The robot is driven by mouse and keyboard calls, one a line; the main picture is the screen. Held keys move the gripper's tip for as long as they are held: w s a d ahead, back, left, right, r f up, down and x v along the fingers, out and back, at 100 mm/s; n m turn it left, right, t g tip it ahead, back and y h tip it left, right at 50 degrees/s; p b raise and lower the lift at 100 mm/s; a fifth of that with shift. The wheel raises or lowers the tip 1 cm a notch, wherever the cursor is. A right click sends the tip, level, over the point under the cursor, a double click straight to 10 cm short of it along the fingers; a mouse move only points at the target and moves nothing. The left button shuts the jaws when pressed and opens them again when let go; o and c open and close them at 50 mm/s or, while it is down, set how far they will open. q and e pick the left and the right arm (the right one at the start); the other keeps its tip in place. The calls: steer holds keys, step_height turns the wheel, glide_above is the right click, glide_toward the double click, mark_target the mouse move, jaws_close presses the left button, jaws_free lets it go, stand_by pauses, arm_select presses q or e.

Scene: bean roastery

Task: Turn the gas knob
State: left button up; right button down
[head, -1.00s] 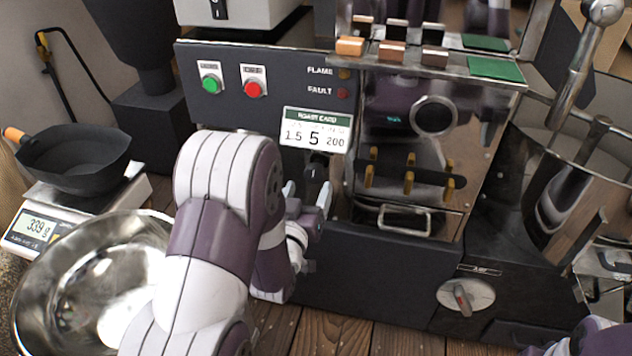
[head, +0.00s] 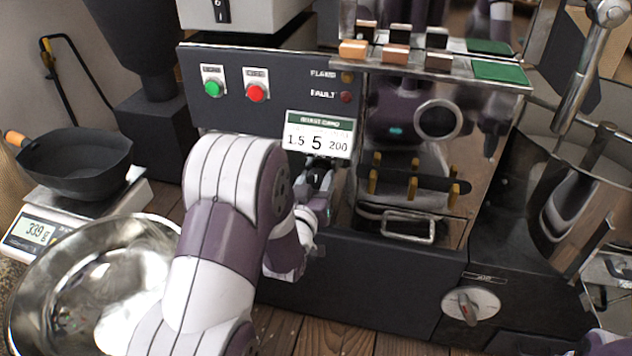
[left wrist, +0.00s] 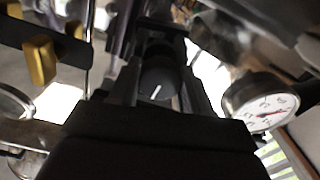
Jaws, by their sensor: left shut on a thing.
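The gas knob (left wrist: 158,86) is dark and round with a white pointer line, and it shows between my fingers in the left wrist view. My left gripper (head: 322,182) is at the roaster's front, just below the roast card, and is shut on the knob. In the head view the gripper and wrist largely hide the knob. The pointer line looks slightly tilted in the left wrist view. My right gripper is out of view.
The roast card (head: 318,135) reads 1.5, 5, 200. A green button (head: 213,88) and a red button (head: 257,92) sit above left. A silver dial (head: 471,305) is at lower right. A steel bowl (head: 40,300) stands left. A gauge (left wrist: 260,102) is beside the gripper.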

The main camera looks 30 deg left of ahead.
arm_select(q)
steer(key=shift+f+n, duration=0.15)
steer(key=shift+n, duration=0.25)
steer(key=o, duration=1)
steer(key=shift+o, duration=0.2)
steer(key=shift+s+d, duration=0.1)
steer(key=shift+s, duration=0.25)
steer(key=p+v, duration=0.3)
steer(key=v, duration=0.9)
steer(key=shift+p, duration=0.3)
